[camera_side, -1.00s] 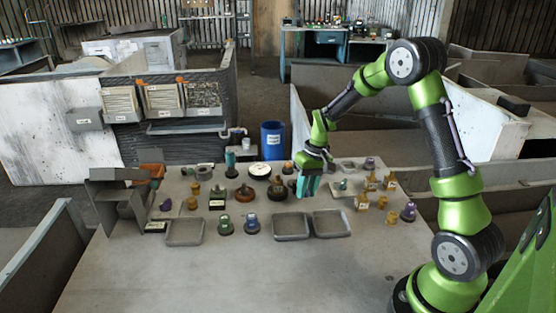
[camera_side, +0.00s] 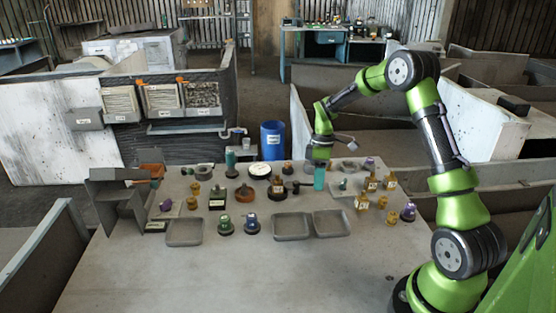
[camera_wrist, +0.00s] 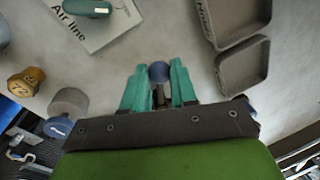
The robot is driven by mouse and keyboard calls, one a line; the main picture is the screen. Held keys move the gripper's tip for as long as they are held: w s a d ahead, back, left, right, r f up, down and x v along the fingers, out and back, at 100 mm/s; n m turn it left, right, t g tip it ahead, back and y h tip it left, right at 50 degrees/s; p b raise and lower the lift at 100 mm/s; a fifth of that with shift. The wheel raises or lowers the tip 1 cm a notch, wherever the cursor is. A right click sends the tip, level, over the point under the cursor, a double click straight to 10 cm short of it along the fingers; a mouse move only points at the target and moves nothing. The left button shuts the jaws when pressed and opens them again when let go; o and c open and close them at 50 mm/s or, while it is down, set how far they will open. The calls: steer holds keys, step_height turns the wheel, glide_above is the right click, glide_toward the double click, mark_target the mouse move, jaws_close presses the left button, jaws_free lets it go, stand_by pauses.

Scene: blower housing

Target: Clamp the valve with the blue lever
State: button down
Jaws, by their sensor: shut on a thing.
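My gripper (camera_side: 319,179) has teal fingers and points down at the table, right of centre, in the side view. In the wrist view my gripper (camera_wrist: 157,88) has its two fingers on either side of a rounded blue piece (camera_wrist: 158,71), which looks like the end of the blue lever. The fingers are closed on it. A dark stem-like part shows between the fingers below it. Most of the valve body is hidden behind the fingers and the gripper's dark plate.
An "Air line" card (camera_wrist: 92,22) with a teal-handled part lies close by. A brass part (camera_wrist: 25,82) and a grey-and-blue part (camera_wrist: 66,108) stand to the left. Grey trays (camera_wrist: 243,66) are at the right. The table's front (camera_side: 200,285) is clear.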

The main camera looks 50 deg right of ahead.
steer(key=shift+w+d+r+n+g, duration=0.1)
steer(key=shift+w+d+n, duration=0.15)
steer(key=shift+n, duration=0.3)
steer(key=shift+w+d+f+n+g, duration=0.1)
steer(key=shift+w+d+n, duration=0.15)
steer(key=shift+n, duration=0.35)
steer(key=shift+w+d+r+n+g, duration=0.15)
steer(key=shift+d+n, duration=0.2)
steer(key=shift+n, duration=0.2)
steer(key=c, duration=0.9)
jaws_free()
steer(key=v, duration=1.6)
steer(key=shift+a+r, duration=0.25)
steer(key=shift+r, duration=0.15)
